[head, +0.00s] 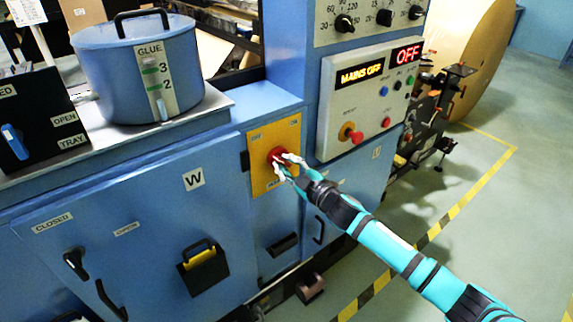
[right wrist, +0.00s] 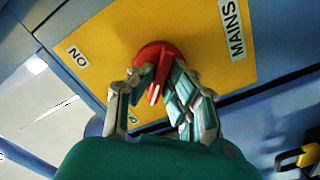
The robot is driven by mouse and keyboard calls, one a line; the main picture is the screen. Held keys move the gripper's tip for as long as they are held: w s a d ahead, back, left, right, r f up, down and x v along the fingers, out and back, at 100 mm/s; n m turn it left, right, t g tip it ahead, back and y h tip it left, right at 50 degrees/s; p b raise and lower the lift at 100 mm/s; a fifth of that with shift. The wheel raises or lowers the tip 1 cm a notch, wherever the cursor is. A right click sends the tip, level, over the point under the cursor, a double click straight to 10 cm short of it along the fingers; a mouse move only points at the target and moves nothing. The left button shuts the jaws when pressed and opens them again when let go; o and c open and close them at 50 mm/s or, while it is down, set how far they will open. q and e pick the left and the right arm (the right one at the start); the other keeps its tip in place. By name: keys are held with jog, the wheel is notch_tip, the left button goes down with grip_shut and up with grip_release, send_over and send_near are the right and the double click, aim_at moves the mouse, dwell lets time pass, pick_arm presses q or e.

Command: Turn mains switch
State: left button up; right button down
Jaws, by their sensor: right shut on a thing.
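The mains switch (head: 279,156) is a red rotary knob on a yellow plate (head: 262,133) on the front of the blue machine. In the right wrist view the red knob (right wrist: 158,62) stands out from the yellow plate (right wrist: 110,40), which bears the words MAINS and NO, seen turned. My right gripper (head: 288,167) is at the knob, its fingers on both sides of the knob's handle. It is shut on the knob in the right wrist view (right wrist: 158,88). The fingers hide part of the knob. A display (head: 361,73) reads MAINS OFF. My left gripper is not in view.
A control panel (head: 336,118) with buttons and a red knob stands out just right of the plate. A blue glue pot (head: 110,62) stands on the machine top at left. A large kraft roll (head: 480,45) is at back right.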

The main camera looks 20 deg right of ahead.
jog(key=c, duration=1.3)
grip_release()
jog(key=shift+c, duration=0.2)
jog(key=shift+s, duration=0.1)
jog(key=v, duration=1.2)
